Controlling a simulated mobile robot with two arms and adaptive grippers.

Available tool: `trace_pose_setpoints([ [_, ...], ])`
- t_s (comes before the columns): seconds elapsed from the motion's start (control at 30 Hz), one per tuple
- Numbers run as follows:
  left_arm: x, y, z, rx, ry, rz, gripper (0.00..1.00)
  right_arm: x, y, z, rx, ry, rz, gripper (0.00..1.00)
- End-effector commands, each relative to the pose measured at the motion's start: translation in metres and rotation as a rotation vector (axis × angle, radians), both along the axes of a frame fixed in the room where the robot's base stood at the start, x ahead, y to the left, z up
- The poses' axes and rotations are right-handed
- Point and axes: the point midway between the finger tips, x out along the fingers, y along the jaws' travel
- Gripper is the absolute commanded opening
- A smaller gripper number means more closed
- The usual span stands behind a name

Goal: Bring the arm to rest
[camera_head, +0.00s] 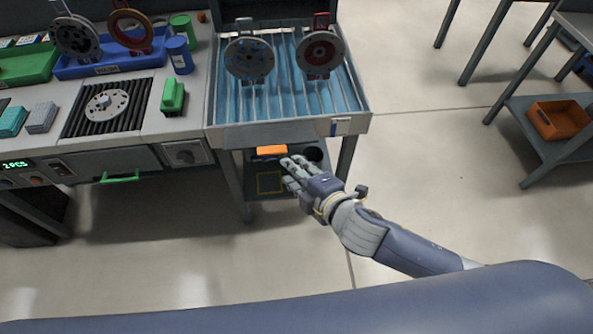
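My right arm reaches in from the lower right, and its grey gripper (287,173) is in front of the lower shelf under the blue-floored tray. Its fingers look spread apart, with nothing seen between them. An orange item (271,150) lies on the shelf just beyond the fingertips; whether they touch cannot be told. My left gripper is not in view.
The blue-floored tray (354,122) has two discs hanging over it, one grey (240,68) and one with a red centre (328,42). A workbench (140,130) with bins and parts stands at left. An orange bin (558,122) is on a shelf at right. Floor between is clear.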

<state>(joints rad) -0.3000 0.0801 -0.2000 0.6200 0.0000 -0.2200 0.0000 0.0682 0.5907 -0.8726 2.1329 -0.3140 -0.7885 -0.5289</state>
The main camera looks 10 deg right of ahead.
Motion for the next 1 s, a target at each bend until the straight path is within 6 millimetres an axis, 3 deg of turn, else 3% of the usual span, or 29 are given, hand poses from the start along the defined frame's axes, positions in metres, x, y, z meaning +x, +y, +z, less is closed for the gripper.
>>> trace_pose_setpoints([
  [0.57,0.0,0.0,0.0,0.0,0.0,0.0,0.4,-0.001,-0.001,0.0,0.0,0.001,-0.001,0.28],
  [0.67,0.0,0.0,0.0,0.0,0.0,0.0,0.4,0.002,-0.004,-0.009,0.005,0.017,-0.016,0.28],
  [0.77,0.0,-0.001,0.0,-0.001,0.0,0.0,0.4,0.01,-0.015,-0.039,0.022,0.072,-0.068,0.28],
  [0.87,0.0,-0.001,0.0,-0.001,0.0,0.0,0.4,0.019,-0.036,-0.089,0.057,0.165,-0.16,0.28],
  [1.0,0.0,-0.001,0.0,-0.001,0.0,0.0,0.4,0.015,-0.076,-0.173,0.127,0.322,-0.325,0.28],
])
